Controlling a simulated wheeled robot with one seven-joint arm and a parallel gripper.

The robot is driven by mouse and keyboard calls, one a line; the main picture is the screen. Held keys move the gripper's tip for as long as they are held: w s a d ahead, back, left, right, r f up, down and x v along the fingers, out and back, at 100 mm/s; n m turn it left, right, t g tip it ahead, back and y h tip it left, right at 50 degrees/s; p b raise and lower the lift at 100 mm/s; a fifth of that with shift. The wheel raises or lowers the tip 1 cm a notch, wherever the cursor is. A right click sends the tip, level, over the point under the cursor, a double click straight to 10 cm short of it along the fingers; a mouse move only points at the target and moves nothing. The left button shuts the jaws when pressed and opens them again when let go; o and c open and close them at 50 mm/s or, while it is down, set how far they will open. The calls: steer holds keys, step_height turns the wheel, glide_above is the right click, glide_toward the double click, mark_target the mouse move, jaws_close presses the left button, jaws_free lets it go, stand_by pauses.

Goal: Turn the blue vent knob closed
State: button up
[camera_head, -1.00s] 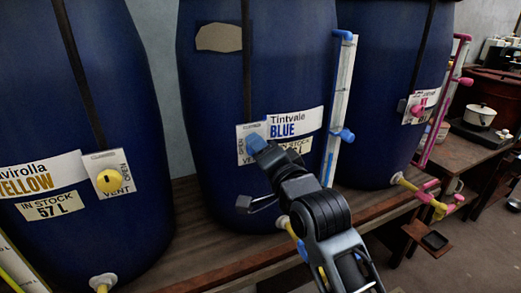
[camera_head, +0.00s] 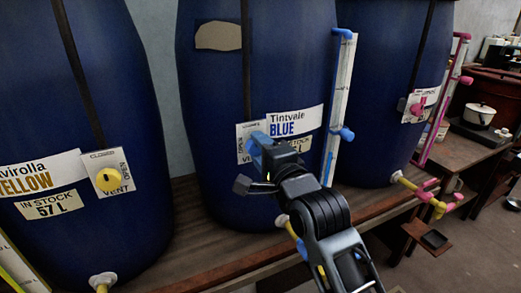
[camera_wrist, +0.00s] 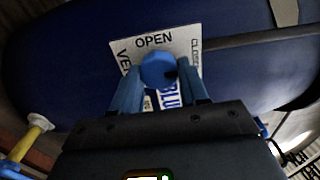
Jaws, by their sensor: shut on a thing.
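The blue vent knob (camera_wrist: 158,68) is a faceted blue knob on a white plate (camera_wrist: 185,42) marked OPEN, CLOSED and VENT. In the wrist view it sits between the two blue fingers of my gripper (camera_wrist: 161,78), which is shut on it. In the head view my gripper (camera_head: 260,150) covers the knob, and the plate (camera_head: 243,133) shows around it on the middle vat (camera_head: 215,100), labelled Tintvale BLUE. In the wrist view OPEN is at the top of the plate and CLOSED at the right. I cannot tell which way the knob points.
A blue-capped level gauge (camera_head: 340,105) stands just right of the label. A yellow vent knob (camera_head: 109,180) is on the left vat and a pink one (camera_head: 417,108) on the right vat. The vats stand on a wooden bench (camera_head: 215,250).

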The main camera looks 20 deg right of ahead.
steer(key=shift+f, duration=0.1)
steer(key=o, duration=1.1)
steer(key=shift+c, duration=0.2)
steer(key=shift+s, duration=0.1)
steer(key=s+b, duration=0.1)
steer(key=s, duration=0.6)
steer(key=shift+s, duration=0.3)
